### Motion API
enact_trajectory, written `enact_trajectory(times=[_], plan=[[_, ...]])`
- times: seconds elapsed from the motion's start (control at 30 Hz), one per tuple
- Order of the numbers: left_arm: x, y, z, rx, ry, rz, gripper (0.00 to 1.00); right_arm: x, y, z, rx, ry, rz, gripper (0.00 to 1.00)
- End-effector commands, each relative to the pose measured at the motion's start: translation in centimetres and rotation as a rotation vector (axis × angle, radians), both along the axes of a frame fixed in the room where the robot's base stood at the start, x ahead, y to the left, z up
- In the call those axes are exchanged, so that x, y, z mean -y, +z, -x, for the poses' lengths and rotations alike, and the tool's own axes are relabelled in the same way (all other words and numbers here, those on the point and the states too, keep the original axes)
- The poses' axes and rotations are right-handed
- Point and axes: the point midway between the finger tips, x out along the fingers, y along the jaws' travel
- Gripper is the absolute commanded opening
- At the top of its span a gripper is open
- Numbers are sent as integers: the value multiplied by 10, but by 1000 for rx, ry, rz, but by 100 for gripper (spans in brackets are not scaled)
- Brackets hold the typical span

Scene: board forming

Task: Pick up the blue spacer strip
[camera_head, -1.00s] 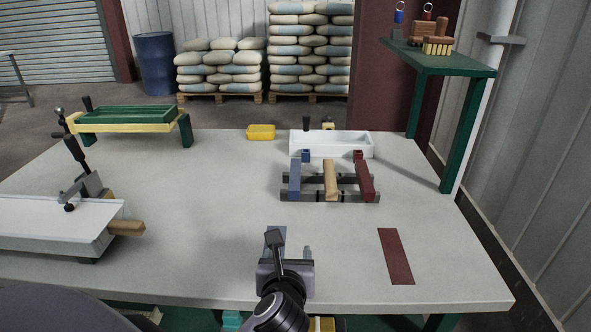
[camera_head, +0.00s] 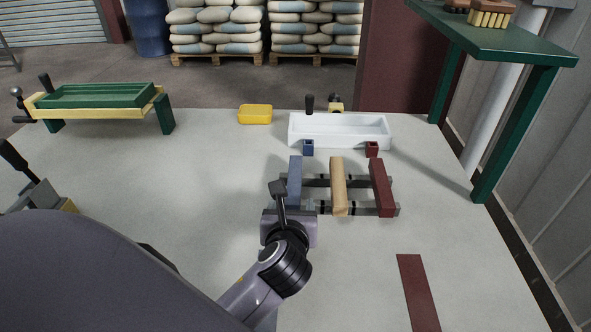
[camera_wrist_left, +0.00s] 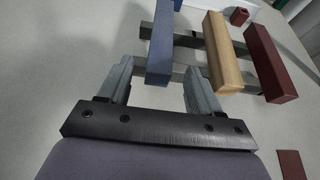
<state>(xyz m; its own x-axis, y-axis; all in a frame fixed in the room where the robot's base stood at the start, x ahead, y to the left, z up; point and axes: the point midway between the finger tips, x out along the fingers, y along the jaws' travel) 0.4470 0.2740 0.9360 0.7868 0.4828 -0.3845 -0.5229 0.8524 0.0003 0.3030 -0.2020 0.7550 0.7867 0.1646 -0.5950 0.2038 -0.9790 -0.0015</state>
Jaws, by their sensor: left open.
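The blue spacer strip (camera_head: 295,180) lies across two dark rails (camera_head: 366,210) at the left end of a rack, beside a tan wooden strip (camera_head: 338,185) and a dark red strip (camera_head: 381,186). My left gripper (camera_head: 290,205) is at the near end of the blue strip and hides part of it. In the left wrist view the blue strip (camera_wrist_left: 161,50) reaches between the two open fingers of my left gripper (camera_wrist_left: 160,80), with gaps on both sides. My right gripper is not seen.
A white tray (camera_head: 340,145) stands behind the rack, with small blue (camera_head: 308,148) and red (camera_head: 372,149) blocks before it. A yellow box (camera_head: 255,114) is at the back. A green shelf (camera_head: 500,40) stands at right. A flat dark red piece (camera_head: 418,290) lies front right.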

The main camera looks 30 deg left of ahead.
Motion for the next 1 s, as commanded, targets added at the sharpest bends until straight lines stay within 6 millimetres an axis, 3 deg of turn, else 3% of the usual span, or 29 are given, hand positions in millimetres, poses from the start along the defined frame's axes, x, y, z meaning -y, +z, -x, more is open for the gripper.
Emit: enact_trajectory(times=[0.37, 0.63, 1.0], plan=[[-14, -9, -22, 0, 1, 0, 64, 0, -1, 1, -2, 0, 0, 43], [-32, -18, -52, 0, 1, 0, 64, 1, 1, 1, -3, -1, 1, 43], [-36, -22, -58, 0, 0, 0, 64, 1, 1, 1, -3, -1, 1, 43]])
